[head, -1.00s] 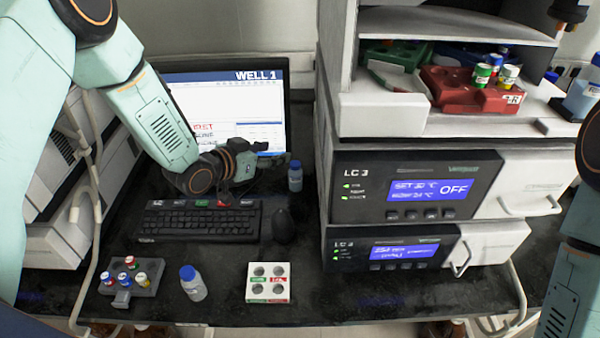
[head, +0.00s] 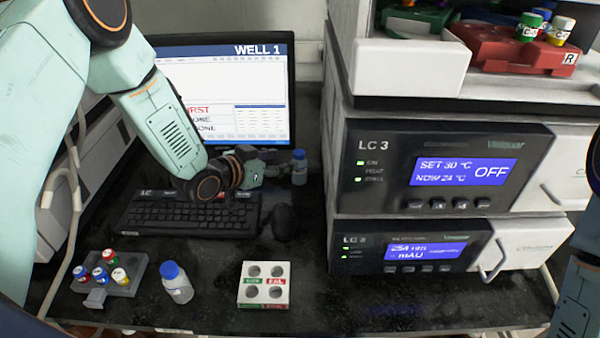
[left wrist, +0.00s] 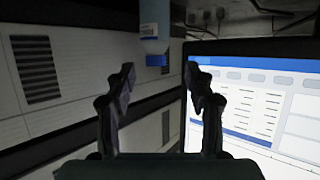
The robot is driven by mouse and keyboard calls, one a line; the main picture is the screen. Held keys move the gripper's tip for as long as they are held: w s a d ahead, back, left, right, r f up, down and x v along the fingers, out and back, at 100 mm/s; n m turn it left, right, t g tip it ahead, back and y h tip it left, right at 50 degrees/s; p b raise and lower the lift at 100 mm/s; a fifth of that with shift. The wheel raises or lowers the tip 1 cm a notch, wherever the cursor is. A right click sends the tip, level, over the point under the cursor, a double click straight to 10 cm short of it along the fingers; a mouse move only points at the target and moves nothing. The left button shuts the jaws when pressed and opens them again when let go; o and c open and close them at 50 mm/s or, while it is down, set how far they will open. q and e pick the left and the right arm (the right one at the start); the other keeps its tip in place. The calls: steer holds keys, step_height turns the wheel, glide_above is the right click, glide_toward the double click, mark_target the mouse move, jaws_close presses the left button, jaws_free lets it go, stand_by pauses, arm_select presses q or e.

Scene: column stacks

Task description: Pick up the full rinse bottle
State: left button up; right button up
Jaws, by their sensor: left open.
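Two small bottles with blue caps are in the head view. One bottle (head: 300,172) stands at the back, right of the monitor's lower edge. The other bottle (head: 177,287) stands at the front, between a grey vial rack and a white rack. I cannot tell how full either is. My left gripper (head: 278,167) is open just left of the back bottle, fingers pointing at it. In the left wrist view, a bottle (left wrist: 155,25) with its blue cap downward in the picture shows at the top, beyond and between the open fingertips (left wrist: 158,78). My right gripper is out of view.
A keyboard (head: 185,218) and mouse (head: 283,222) lie below my left gripper, with the monitor (head: 225,95) behind. The LC 3 instrument stack (head: 440,165) rises right of the back bottle. The grey rack (head: 125,282) and white rack (head: 264,296) stand at the front.

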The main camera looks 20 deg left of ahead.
mark_target(295, 156)
arm_select(q)
steer(key=x, duration=0.5)
steer(key=b+x, duration=0.1)
steer(key=x, duration=0.1)
steer(key=shift+w+d+r, duration=0.15)
steer(key=shift+d+r, duration=0.05)
steer(key=shift+d, duration=0.25)
steer(key=shift+a+r, duration=0.1)
steer(key=shift+r, duration=0.05)
steer(key=shift+c, duration=0.4)
steer(key=c, duration=0.9)
